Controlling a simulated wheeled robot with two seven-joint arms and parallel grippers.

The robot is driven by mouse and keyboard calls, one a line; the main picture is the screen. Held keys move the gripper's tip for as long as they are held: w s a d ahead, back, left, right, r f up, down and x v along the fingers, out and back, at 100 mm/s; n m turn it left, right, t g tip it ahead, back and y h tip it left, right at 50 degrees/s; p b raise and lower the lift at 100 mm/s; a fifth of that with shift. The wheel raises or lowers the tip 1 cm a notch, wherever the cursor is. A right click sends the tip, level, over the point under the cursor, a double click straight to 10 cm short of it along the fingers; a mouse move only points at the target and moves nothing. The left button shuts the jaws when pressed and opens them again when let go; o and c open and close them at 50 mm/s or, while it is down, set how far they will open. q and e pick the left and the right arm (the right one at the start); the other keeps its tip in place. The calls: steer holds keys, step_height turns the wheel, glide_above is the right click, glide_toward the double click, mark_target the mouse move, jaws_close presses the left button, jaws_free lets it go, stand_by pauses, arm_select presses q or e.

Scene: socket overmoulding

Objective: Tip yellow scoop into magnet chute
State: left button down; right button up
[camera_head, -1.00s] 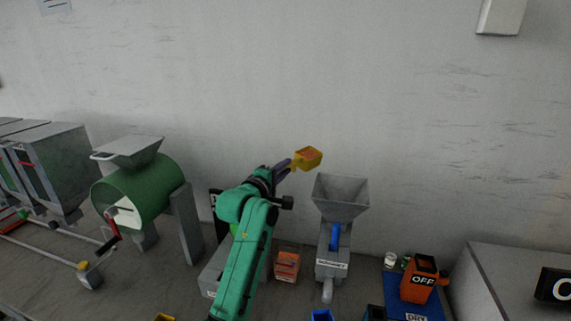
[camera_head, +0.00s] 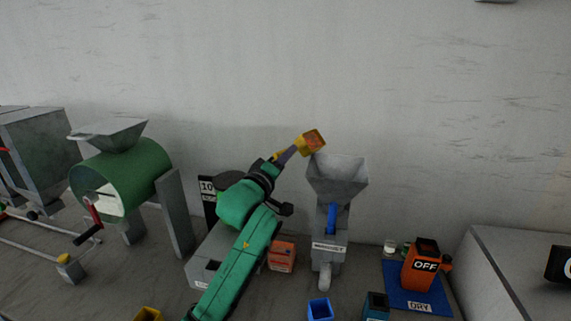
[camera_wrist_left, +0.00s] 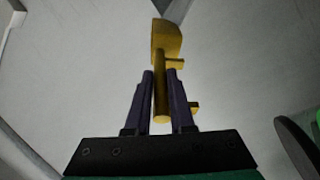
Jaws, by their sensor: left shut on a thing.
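The yellow scoop (camera_head: 313,141) is held up by my left gripper (camera_head: 284,157), whose fingers are shut on its handle. In the head view the scoop's bowl is tilted and shows orange-brown inside. It appears just above and at the left rim of the grey funnel of the magnet chute (camera_head: 338,176), which carries a "MAGNET" label. In the left wrist view the scoop (camera_wrist_left: 166,42) points away between the two dark fingers of the gripper (camera_wrist_left: 160,80). I cannot tell whether anything is leaving the bowl. My right gripper is not in view.
An orange box (camera_head: 282,256) stands left of the chute's base. A green drum with a hopper (camera_head: 120,180) stands at the left. Blue bins (camera_head: 320,309) are in front. An orange "OFF" block (camera_head: 421,265) sits on a blue mat (camera_head: 400,299) at right.

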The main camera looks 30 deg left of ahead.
arm_select(q)
steer(key=s+d+m+h+b, duration=0.1)
steer(key=d+m+h, duration=0.1)
steer(key=m, duration=0.5)
steer(key=d+r+m+t+h+b, duration=0.1)
steer(key=d+m+h+b, duration=0.1)
steer(key=m, duration=0.6)
steer(key=shift+s+d+t+h, duration=0.35)
steer(key=shift+d+h, duration=0.25)
steer(key=shift+d, duration=0.25)
steer(key=shift+d+r, duration=0.1)
